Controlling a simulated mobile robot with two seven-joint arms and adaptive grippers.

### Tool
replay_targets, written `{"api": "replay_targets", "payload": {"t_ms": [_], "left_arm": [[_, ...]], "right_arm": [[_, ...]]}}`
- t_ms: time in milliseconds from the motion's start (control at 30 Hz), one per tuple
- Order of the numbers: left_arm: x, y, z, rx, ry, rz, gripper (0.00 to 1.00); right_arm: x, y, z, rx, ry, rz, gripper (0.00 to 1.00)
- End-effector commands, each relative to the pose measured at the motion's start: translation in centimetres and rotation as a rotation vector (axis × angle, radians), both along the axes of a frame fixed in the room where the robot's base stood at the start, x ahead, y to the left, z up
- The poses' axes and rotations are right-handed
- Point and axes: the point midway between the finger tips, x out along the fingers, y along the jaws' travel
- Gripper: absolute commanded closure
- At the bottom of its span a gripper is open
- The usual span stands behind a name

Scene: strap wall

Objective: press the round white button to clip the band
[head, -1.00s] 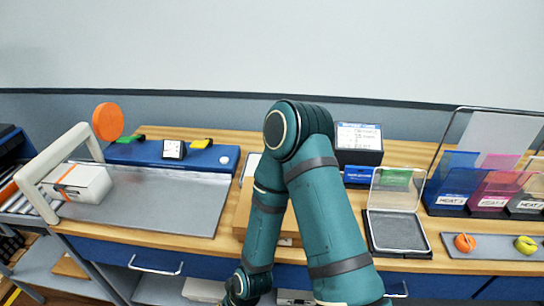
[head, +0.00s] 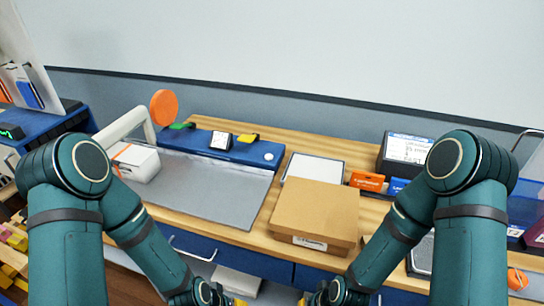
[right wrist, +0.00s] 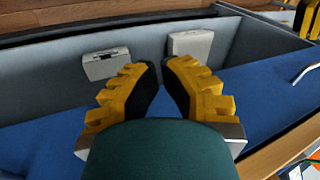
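The round white button (head: 268,156) is at the right end of the blue console (head: 245,153) at the back of the bench. A white box (head: 137,163) with an orange stripe lies under the white arch (head: 125,125) at the left, below an orange disc (head: 164,107). My left gripper (head: 236,301) and right gripper (head: 306,299) are low at the bottom edge of the head view, well short of the button. The right wrist view shows my right gripper (right wrist: 160,72) with fingers apart and nothing between them. The left fingers are mostly cut off.
The console also carries a green button (head: 181,126), a small display (head: 221,140) and a yellow button (head: 247,138). A grey metal plate (head: 205,190) lies in front. A brown carton (head: 315,212) stands to the right. Two pale blocks sit in an open drawer (right wrist: 215,95) below the right gripper.

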Motion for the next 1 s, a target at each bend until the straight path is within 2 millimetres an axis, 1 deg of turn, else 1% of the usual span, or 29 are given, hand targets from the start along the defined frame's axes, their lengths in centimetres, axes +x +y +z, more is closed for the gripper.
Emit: {"api": "replay_targets", "payload": {"t_ms": [467, 500, 600, 1000], "left_arm": [[0.02, -0.04, 0.02, -0.001, -0.001, -0.001, 0.54], [0.02, -0.04, 0.02, 0.0, 0.0, -0.001, 0.68], [0.02, -0.04, 0.02, 0.0, 0.0, -0.001, 1.0], [0.01, -0.03, 0.01, 0.0, 0.0, -0.001, 1.0]], "right_arm": [[0.0, -0.04, -0.01, -0.001, 0.001, -0.001, 1.0], [0.0, -0.04, -0.01, -0.001, 0.001, -0.001, 1.0], [-0.01, -0.04, -0.01, -0.001, 0.001, -0.001, 1.0], [0.0, -0.04, -0.01, -0.001, 0.001, -0.001, 1.0]]}}
